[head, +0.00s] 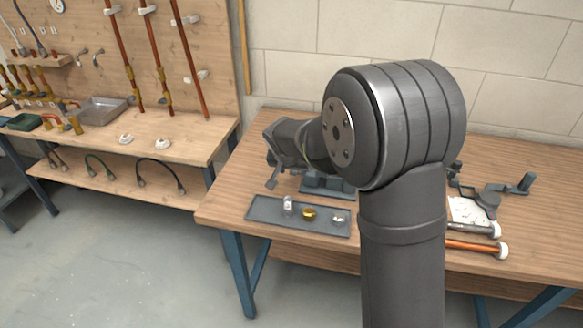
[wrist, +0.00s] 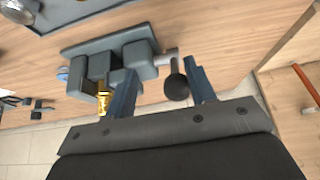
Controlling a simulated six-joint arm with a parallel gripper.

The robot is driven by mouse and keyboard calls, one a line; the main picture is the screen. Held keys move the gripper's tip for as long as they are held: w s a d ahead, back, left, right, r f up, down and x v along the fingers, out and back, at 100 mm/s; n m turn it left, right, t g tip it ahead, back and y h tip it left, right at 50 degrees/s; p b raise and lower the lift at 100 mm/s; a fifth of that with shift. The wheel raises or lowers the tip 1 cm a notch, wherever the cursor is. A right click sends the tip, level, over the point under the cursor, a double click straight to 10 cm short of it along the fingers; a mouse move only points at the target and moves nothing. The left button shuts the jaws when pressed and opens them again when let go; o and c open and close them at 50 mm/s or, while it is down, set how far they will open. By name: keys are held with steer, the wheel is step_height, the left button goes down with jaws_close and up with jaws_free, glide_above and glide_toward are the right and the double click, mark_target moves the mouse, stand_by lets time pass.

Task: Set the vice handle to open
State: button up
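The blue-grey vice (wrist: 113,52) stands on the wooden bench in the wrist view. Its handle is a short light rod with a dark ball knob (wrist: 177,87) on the right side of the vice. My gripper (wrist: 160,70) is open, with one finger on each side of the knob and a visible gap to both. A brass fitting (wrist: 103,97) shows at the vice jaws, partly behind the left finger. In the head view my arm hides most of the vice; its base (head: 326,188) shows below my wrist. Whether the fingers touch the vice body is unclear.
A dark tray (head: 265,211) with several small fittings lies at the bench's front left. Pipes (head: 470,246), a paper (head: 466,209) and tools lie at the right. The wall is behind.

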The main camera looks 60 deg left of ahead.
steer(key=shift+r, duration=0.15)
steer(key=v, duration=1.7)
steer(key=shift+r, duration=0.15)
steer(key=x, duration=1.7)
steer(key=shift+s+a, duration=0.1)
